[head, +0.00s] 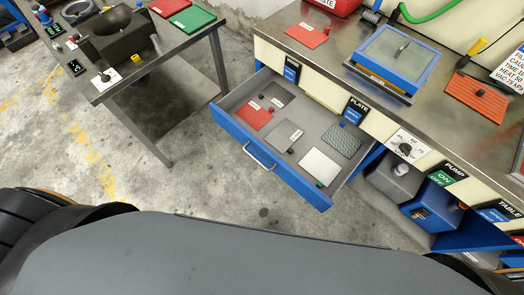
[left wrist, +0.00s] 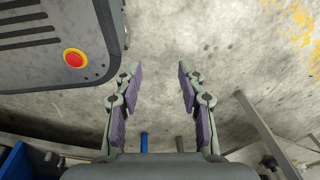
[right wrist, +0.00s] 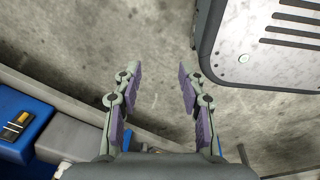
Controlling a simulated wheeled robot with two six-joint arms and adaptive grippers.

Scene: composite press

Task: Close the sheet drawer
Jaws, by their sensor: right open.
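The sheet drawer (head: 232,129) is pulled out from the bench in the head view. Its blue front has a light bar handle (head: 259,156). Inside lie a red sheet (head: 258,117), grey sheets (head: 287,136), a patterned dark sheet (head: 341,139) and a white sheet (head: 320,166). My left gripper (left wrist: 158,70) is open and empty over bare floor in the left wrist view. My right gripper (right wrist: 158,72) is open and empty over floor in the right wrist view. Neither gripper shows in the head view, and neither touches the drawer.
The steel bench (head: 290,45) carries a blue-framed press (head: 393,60) and red sheets. A blue pump (head: 436,203) sits under the bench. Concrete floor in front of the drawer is clear.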

